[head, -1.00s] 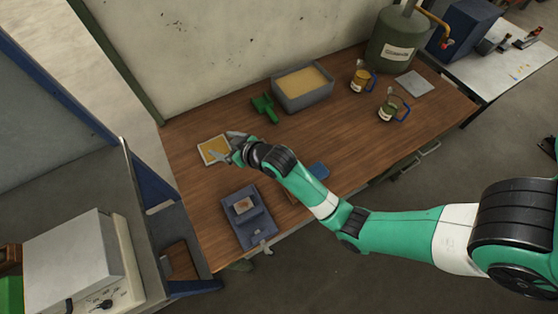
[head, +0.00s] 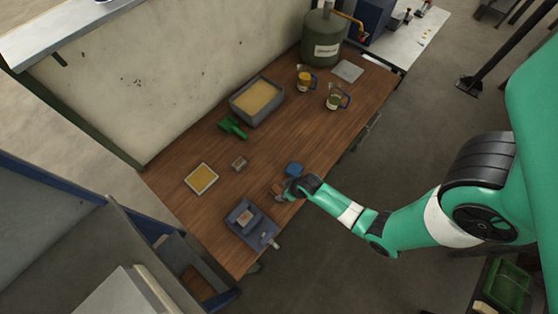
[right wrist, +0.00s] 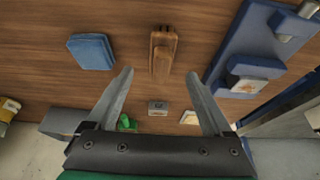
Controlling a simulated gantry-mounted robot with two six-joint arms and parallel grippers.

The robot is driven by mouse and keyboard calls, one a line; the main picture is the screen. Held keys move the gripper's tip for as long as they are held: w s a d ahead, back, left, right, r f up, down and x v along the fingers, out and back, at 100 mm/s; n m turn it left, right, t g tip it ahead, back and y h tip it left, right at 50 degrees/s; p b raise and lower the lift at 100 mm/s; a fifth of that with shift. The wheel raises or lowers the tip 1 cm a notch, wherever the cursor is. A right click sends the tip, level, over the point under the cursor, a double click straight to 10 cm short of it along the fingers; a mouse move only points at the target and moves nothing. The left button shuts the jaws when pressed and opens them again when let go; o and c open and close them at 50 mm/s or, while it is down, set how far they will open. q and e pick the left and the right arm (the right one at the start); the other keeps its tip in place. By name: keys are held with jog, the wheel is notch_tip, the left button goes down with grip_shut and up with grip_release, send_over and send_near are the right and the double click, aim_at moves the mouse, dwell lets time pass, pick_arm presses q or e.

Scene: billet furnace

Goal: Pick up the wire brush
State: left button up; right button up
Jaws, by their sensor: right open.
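The wire brush (right wrist: 163,54) lies on the wooden table, its brown wooden back facing up in the right wrist view. Its bristles are hidden. In the head view the brush (head: 277,188) shows only partly, beside my right gripper (head: 284,193). In the right wrist view my right gripper (right wrist: 160,74) is open and empty, its two fingers spread to either side of the brush's line. The brush lies between and beyond the fingertips, and the fingers do not touch it. My left gripper is in no view.
A folded blue cloth (head: 295,169) lies close to the brush. A blue fixture (head: 262,229) is at the table's front edge. A small grey block (head: 240,163), a yellow-filled square tray (head: 213,181), a green tool (head: 231,128) and a sand-filled bin (head: 235,98) stand farther back.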

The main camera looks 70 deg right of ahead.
aim_at(280, 191)
jog(key=shift+x, duration=0.9)
jog(key=b+x, duration=0.1)
jog(key=x, duration=0.4)
jog(key=shift+w+b, duration=0.2)
jog(key=shift+b, duration=0.2)
grip_shut()
